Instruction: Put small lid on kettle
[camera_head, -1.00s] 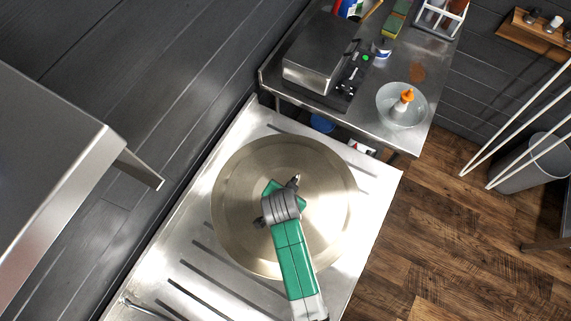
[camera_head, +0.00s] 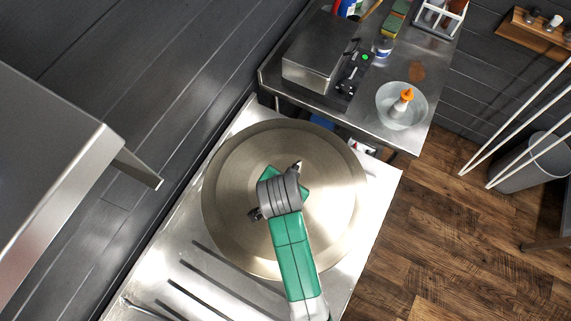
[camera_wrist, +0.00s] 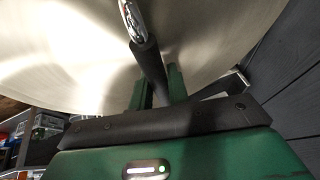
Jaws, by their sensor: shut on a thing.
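A round, shallow steel lid (camera_head: 235,170) shows from above in the head view, held above a steel worktop. In the wrist view, the lid's underside or face (camera_wrist: 215,45) fills the top, with a dark handle (camera_wrist: 148,62) on it. My gripper (camera_wrist: 159,88) has its green fingers closed around this handle. In the head view my gripper (camera_head: 283,190) sits over the middle of the lid, and its fingertips are hidden under the wrist. I cannot make out the kettle for certain in either view.
The slotted steel worktop (camera_head: 205,262) lies below the lid. A side table (camera_head: 385,130) at the back holds a steel box (camera_head: 318,50) and a glass bowl (camera_head: 402,105) with an orange-tipped bottle. A steel block (camera_head: 55,150) stands at the left.

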